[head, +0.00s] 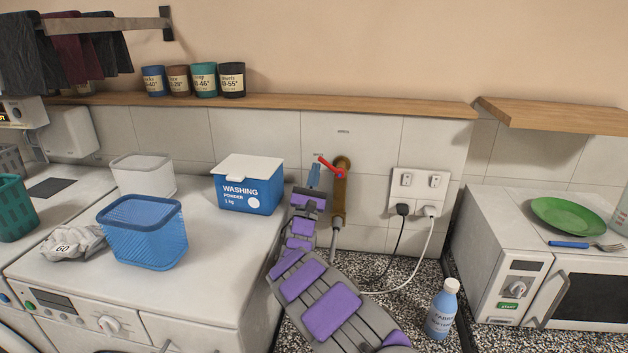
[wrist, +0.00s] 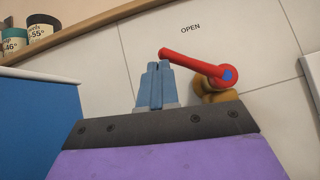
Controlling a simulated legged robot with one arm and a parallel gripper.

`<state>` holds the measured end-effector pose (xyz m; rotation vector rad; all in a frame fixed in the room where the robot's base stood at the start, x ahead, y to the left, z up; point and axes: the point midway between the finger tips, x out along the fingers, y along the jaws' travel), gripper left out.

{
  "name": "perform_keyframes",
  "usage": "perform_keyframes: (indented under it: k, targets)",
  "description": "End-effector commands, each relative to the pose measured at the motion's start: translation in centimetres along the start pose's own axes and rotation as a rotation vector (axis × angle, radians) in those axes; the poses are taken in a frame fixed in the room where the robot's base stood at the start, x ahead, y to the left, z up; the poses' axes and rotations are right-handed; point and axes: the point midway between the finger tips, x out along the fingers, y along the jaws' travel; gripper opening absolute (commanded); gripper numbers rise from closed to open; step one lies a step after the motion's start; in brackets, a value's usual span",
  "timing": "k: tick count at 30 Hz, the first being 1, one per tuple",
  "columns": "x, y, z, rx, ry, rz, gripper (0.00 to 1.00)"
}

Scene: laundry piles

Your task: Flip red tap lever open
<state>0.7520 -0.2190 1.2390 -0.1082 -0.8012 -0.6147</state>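The red tap lever (head: 331,167) sits on a brass tap and pipe (head: 339,200) on the tiled wall. In the wrist view the lever (wrist: 200,62) slants from its blue-marked pivot at right up to the left, its free end just above my fingertips. The brass tap body (wrist: 217,90) shows below the pivot. My gripper (head: 313,176) is left of the lever in the head view. In the wrist view my blue gripper fingers (wrist: 158,68) are together with nothing seen between them. I cannot tell whether they touch the lever.
An "OPEN" label (wrist: 190,29) is on the wall above the lever. A washing powder box (head: 250,190) stands on the washing machine left of my gripper. A wooden shelf (head: 300,105) runs above. Plugged sockets (head: 419,194) are right of the tap, and a blue bottle (head: 441,312) stands below.

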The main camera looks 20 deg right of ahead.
Motion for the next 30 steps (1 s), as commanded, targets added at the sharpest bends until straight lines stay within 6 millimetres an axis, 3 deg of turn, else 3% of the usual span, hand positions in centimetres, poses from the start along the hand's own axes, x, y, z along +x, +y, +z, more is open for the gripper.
perform_keyframes:
  k: [15,30]
  targets:
    - [2.4,-0.9,2.3,-0.003,0.000,0.000,0.00]
    - [3.4,-1.9,3.3,0.072,0.002,-0.072,0.00]
